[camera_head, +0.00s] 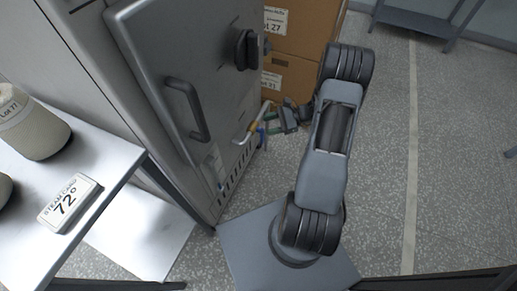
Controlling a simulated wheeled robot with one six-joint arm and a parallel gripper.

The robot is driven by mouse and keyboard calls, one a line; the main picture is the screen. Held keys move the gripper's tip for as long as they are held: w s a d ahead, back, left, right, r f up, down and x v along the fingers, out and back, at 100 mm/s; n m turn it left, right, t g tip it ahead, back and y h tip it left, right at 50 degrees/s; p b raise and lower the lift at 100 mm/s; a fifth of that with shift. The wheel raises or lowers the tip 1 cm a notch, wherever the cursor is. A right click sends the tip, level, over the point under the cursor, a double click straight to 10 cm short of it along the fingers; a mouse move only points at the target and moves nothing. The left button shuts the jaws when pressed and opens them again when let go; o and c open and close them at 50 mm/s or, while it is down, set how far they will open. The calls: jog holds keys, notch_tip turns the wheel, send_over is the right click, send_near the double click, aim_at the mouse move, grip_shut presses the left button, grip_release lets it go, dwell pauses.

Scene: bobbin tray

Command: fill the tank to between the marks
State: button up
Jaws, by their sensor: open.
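A grey metal cabinet (170,60) stands left of my arm, with a bar handle (188,110) and a dark round knob (246,50) on its front. Low on its right side is a small valve-like fitting with a pale and orange lever (256,121). My gripper (269,123) is open, just right of this lever; I cannot tell whether they touch. A small blue and red detail (219,171) shows low on the cabinet front, too small to read. I cannot make out the tank, its level or its marks.
Cardboard boxes (300,35) are stacked behind the gripper. The speckled floor (450,170) at right is mostly clear.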

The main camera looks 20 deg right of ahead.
aim_at(263, 140)
jog(key=d+f+m+t+h+b, duration=0.1)
jog(key=d+f+m+t+b, duration=0.3)
jog(key=f, duration=0.6)
jog(key=d+f+m+t+b, duration=0.2)
jog(key=d+f+m+t, duration=0.25)
jog(key=f, duration=0.55)
jog(key=b+x, duration=0.3)
jog(key=x, duration=1)
jog(key=shift+a+m, duration=0.15)
jog(key=shift+m, duration=0.2)
grip_shut()
